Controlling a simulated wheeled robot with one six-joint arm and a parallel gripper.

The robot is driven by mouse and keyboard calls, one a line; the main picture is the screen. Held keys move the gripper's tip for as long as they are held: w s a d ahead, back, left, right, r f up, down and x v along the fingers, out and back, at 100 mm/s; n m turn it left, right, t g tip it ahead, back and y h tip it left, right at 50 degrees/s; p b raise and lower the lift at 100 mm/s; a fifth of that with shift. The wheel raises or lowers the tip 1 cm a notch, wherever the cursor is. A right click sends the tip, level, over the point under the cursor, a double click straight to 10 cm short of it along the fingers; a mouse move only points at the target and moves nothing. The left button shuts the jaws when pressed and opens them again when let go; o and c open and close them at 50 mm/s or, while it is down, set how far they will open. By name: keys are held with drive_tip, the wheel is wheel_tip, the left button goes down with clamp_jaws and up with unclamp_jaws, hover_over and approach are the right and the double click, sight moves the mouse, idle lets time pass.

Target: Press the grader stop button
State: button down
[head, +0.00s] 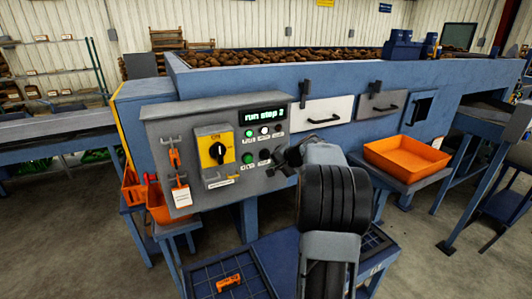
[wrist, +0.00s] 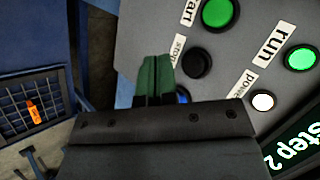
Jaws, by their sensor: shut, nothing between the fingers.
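The stop button is a round black button (wrist: 197,63) with a "stop" label beside it on the grey control panel (head: 190,120). In the head view it is the dark button (head: 264,155) just left of my gripper (head: 278,160). In the wrist view my gripper (wrist: 152,80) is shut and empty, its green-faced fingers together. The fingertips lie to the left of the stop button in that picture, apart from it. I cannot tell whether they touch the panel. A blue button (wrist: 183,96) is partly hidden behind the fingers.
A green start button (wrist: 217,13) neighbours the stop button. The green run lamp (wrist: 300,58) and white power lamp (wrist: 262,101) are lit. The display (head: 264,114) reads "run step 2". A yellow rotary switch (head: 215,148) and hanging orange tags are on the panel's left. An orange tray (head: 405,155) stands right.

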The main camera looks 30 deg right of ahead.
sight(268, 159)
drive_tip(key=shift+w+d+p, duration=0.15)
drive_tip(key=shift+w+p, duration=0.2)
drive_tip(key=shift+w, duration=0.6)
drive_tip(key=shift+w+d+p, duration=0.1)
drive_tip(key=shift+w+p, duration=0.2)
drive_tip(key=shift+w, duration=0.65)
drive_tip(key=shift+w, duration=0.1)
idle(0.7)
drive_tip(key=shift+w+d, duration=0.1)
drive_tip(key=shift+w, duration=0.25)
drive_tip(key=shift+w, duration=0.5)
idle(0.7)
drive_tip(key=shift+s, duration=0.15)
drive_tip(key=shift+s+b, duration=0.6)
drive_tip(key=shift+s, duration=0.2)
